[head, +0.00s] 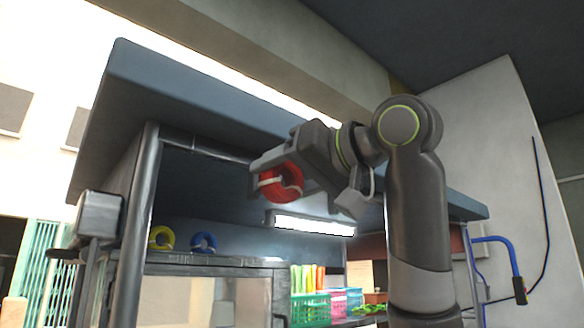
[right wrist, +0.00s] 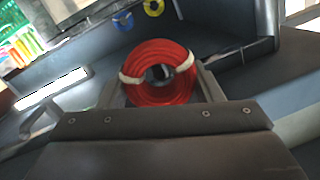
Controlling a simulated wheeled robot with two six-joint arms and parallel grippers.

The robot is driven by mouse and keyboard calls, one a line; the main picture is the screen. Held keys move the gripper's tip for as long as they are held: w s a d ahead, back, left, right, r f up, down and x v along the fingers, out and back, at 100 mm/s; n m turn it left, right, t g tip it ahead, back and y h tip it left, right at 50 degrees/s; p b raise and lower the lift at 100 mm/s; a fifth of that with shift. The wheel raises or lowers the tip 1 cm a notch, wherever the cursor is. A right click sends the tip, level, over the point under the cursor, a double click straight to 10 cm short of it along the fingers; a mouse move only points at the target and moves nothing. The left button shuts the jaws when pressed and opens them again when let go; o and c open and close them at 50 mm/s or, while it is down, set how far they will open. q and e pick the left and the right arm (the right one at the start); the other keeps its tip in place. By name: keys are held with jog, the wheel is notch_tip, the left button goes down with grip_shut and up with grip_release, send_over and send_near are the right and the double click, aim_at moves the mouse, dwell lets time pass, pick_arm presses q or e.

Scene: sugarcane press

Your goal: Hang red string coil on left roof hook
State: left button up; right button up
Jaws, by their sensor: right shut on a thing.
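The red string coil (head: 280,183) is held up under the stall's roof (head: 190,92) in the head view. My right gripper (head: 268,178) is shut on the coil. In the right wrist view the red coil (right wrist: 160,72), with white ties on its sides, sits between the fingers of my right gripper (right wrist: 160,88). The coil's open hole faces the wrist camera. I cannot make out the left roof hook in either view. My left gripper is not in view.
A yellow coil (head: 161,238) and a blue coil (head: 203,243) are at the stall's back left. A lit lamp (head: 314,225) is under the roof. A metal post (head: 139,215) stands at the left. A green basket (head: 311,309) stands below.

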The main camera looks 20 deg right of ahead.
jog(key=shift+p+x, duration=0.7)
jog(key=shift+x, duration=0.9)
jog(key=shift+w+f+b, duration=0.4)
jog(key=shift+w+f, duration=0.05)
jog(key=shift+w, duration=0.2)
jog(key=o, duration=1)
